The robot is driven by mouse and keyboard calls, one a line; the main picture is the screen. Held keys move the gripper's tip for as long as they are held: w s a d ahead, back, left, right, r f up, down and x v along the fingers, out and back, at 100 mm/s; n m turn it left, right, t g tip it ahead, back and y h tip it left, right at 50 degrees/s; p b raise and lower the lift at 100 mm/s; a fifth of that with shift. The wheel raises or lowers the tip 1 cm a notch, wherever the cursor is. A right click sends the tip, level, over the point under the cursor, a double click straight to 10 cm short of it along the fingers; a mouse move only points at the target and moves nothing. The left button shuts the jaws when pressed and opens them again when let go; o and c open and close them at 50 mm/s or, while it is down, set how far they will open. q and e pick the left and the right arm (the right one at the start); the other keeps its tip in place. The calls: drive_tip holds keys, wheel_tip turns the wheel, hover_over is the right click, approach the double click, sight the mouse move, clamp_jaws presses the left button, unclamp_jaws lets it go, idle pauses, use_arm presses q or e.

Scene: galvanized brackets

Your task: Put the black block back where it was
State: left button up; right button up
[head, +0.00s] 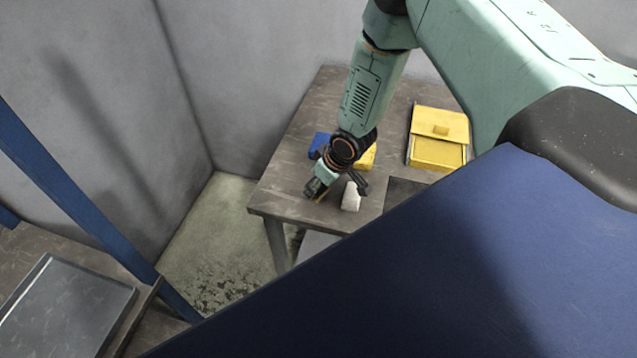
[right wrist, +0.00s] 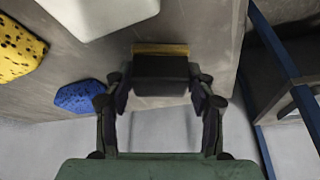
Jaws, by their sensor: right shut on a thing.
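The black block (right wrist: 160,70) shows in the right wrist view between the two fingers of my right gripper (right wrist: 160,92), which is shut on it. A tan strip (right wrist: 160,48) runs along the block's far edge; I cannot tell whether it is part of the block. In the head view my right gripper (head: 334,188) points down over the front left part of the worn table (head: 285,188), and the block is mostly hidden by the fingers. I cannot tell whether the block touches the tabletop. My left gripper is not in view.
A white block (head: 351,197) stands just right of the gripper. A blue piece (head: 318,144) and a yellow piece (head: 368,157) lie behind it. A yellow box (head: 436,151) and a dark panel (head: 403,191) are further right. A grey tray (head: 65,305) lies at lower left.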

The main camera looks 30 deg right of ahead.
drive_tip(key=shift+w, duration=0.1)
drive_tip(key=shift+a+f, duration=0.1)
drive_tip(key=o, duration=0.6)
drive_tip(key=shift+o, duration=2.1)
